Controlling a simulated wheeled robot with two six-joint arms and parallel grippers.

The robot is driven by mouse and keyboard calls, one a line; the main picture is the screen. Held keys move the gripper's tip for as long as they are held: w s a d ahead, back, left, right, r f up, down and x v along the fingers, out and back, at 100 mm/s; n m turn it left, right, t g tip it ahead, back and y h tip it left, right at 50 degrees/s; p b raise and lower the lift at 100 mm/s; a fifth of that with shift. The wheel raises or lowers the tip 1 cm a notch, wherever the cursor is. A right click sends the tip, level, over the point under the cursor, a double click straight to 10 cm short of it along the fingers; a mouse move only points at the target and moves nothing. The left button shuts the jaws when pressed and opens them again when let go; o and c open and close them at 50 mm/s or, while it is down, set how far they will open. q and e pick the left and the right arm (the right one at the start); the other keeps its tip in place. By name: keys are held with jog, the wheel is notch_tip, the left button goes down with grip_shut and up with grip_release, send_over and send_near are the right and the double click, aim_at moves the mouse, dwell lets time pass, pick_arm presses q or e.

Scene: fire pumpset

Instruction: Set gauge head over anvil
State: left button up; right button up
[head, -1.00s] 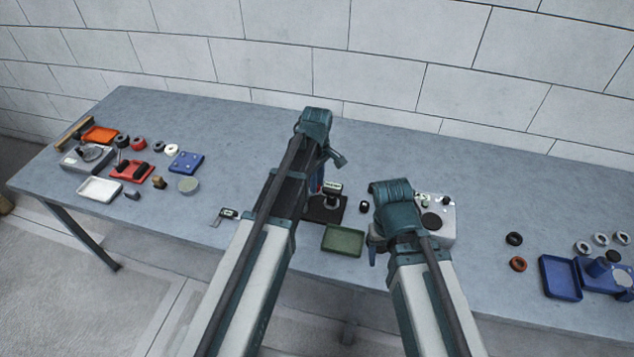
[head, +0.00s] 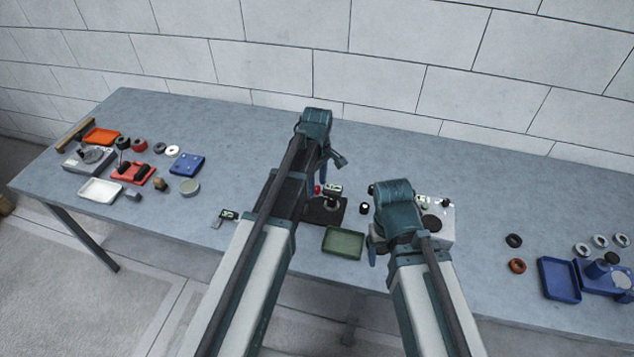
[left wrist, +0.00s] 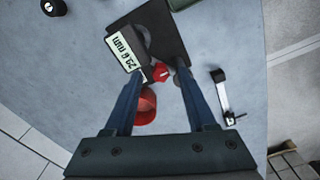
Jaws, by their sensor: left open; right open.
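The gauge head (head: 332,189) has a digital display and red parts. It sits on a black base plate (head: 324,214) near the middle of the table. In the left wrist view its display (left wrist: 126,52) and a red knob (left wrist: 160,72) show. A grey round piece, perhaps the anvil, lies partly hidden beside the display. My left gripper (left wrist: 160,80) is open, with its fingers on either side of the red knob; I cannot tell whether they touch it.
A green tray (head: 343,242) lies in front of the base. A small caliper-like tool (head: 226,215) lies left of my left arm.

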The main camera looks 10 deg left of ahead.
aim_at(317, 187)
pick_arm(q)
notch_tip(317, 187, up, 13)
jog(key=p, duration=1.2)
jog(key=shift+p, duration=0.3)
pick_arm(e)
notch_tip(317, 187, up, 13)
